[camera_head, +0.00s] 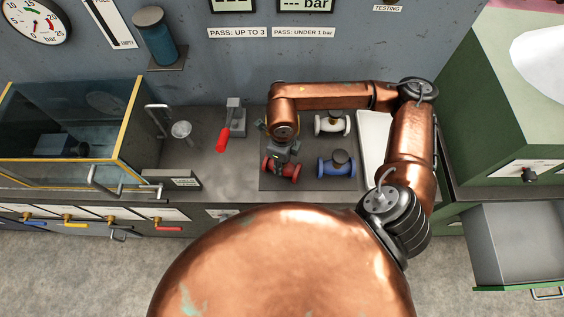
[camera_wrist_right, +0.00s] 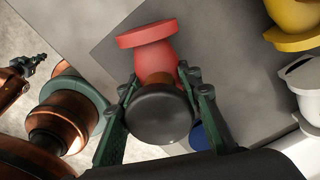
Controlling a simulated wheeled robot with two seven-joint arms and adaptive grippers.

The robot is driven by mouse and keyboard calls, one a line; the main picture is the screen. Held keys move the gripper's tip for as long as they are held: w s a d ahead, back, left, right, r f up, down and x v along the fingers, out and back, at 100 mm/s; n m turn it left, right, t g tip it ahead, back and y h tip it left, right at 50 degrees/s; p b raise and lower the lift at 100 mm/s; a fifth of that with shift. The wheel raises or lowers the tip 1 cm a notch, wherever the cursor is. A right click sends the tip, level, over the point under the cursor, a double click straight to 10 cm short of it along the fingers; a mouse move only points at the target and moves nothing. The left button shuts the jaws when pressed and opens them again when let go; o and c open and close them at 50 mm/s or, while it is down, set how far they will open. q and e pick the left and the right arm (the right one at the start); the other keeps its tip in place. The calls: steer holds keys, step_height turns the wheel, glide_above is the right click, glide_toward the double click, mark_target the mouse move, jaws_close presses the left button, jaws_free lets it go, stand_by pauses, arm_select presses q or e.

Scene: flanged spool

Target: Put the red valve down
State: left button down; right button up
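The red valve (camera_head: 281,168) is at the front left of the dark mat (camera_head: 310,181), below my right gripper (camera_head: 286,150). In the right wrist view the valve shows a red flange (camera_wrist_right: 146,33), a red body and a dark round cap (camera_wrist_right: 159,114). My right gripper's two green fingers (camera_wrist_right: 160,92) close on the valve from both sides, around the cap. I cannot tell whether the valve's underside touches the mat. My left gripper is not in the head view; a small dark jaw-like part beside copper links at the left of the wrist view may be it.
A blue valve (camera_head: 337,164) stands close to the right of the red one, and a cream valve (camera_head: 332,123) stands behind. A white tray (camera_head: 372,137) lies right of the mat. A red-handled fixture (camera_head: 223,139) and a glass-walled tank (camera_head: 70,130) are to the left.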

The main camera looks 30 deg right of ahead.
steer(key=o, duration=0.5)
step_height(320, 180, up, 12)
steer(key=shift+r+p, duration=0.2)
steer(key=shift+p, duration=0.15)
stand_by(0.4)
